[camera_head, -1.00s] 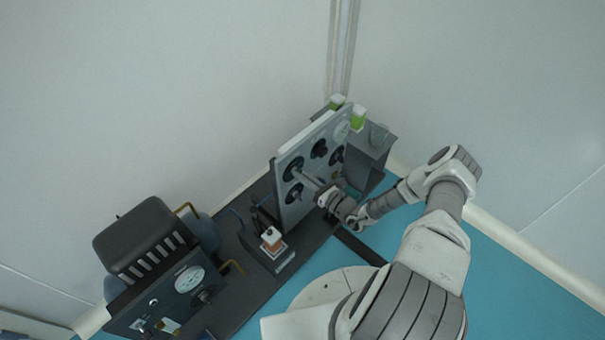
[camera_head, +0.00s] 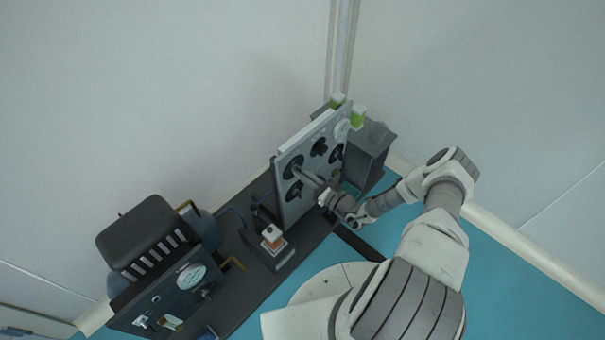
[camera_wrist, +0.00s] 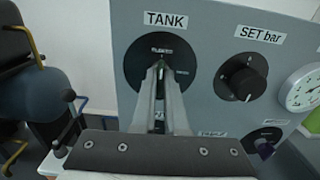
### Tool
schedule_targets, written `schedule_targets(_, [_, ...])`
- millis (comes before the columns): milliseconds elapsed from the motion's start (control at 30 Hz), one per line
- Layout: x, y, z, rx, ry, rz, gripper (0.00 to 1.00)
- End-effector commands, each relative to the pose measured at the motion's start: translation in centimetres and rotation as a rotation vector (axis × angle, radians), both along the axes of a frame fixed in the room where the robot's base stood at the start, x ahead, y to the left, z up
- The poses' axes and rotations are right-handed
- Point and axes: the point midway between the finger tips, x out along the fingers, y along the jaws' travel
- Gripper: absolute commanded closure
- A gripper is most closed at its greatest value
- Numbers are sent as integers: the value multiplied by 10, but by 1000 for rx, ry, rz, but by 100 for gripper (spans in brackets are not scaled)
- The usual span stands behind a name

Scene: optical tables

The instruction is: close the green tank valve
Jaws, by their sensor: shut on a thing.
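The grey valve panel (camera_head: 296,208) stands upright on the dark bench. In the wrist view the valve under the TANK label is a black round dial (camera_wrist: 132,66) with small markings. My gripper (camera_wrist: 161,68) reaches to the middle of this dial and is shut on the valve handle, which is mostly hidden behind the fingers. A small light spot shows between the fingertips, but no green on the valve can be made out.
Right of the TANK valve are the SET bar knob (camera_wrist: 245,78) and a white gauge (camera_wrist: 305,92). A purple-marked knob (camera_wrist: 265,140) sits below.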

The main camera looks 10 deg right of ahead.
Motion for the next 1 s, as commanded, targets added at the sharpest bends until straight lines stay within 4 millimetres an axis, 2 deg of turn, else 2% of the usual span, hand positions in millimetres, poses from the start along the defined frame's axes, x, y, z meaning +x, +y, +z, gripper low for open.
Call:
schedule_targets(67, [-1, -1, -1, -3, 1, 0, 100])
schedule_targets(100, [-1, -1, -1, -2, 1, 0, 82])
schedule_targets(233, [-1, 0, -1, -1, 0, 0, 60])
schedule_targets(533, [-1, -1, 0, -1, 1, 0, 60])
schedule_targets(667, [-9, -6, 1, 0, 1, -1, 60])
schedule_targets(767, [-23, -16, 2, 1, 3, -3, 60])
schedule_targets(1000, [-72, -49, 2, 0, 4, -4, 60])
